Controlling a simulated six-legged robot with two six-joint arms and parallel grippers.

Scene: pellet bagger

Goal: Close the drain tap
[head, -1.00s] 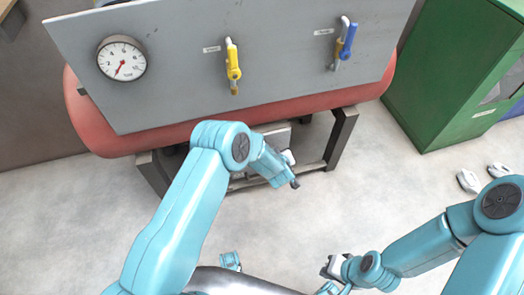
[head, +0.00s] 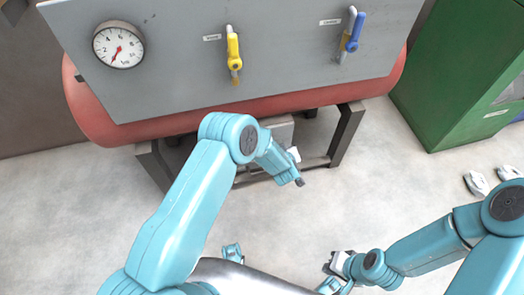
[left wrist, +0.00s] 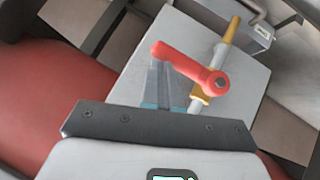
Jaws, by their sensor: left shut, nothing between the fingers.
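A tap with a red lever (left wrist: 188,68) shows in the left wrist view. It sits on a pipe with yellow fittings, in front of a light grey plate, and the lever lies roughly crosswise to the pipe. The fingers of my left gripper (left wrist: 163,75) are shut and empty, close to the lever's free end; I cannot tell if they touch it. In the head view my left gripper (head: 298,180) is low, in front of the stand, and the red lever cannot be made out there. My right gripper (head: 332,262) is far from the tap, its fingers unclear.
A grey panel (head: 180,70) carries a gauge (head: 118,45), a yellow-handled tap (head: 234,52) and a blue-handled tap (head: 356,32). Behind it is a red tank (head: 90,115) on a dark stand (head: 346,135). A green cabinet (head: 450,85) stands right. Open floor lies between.

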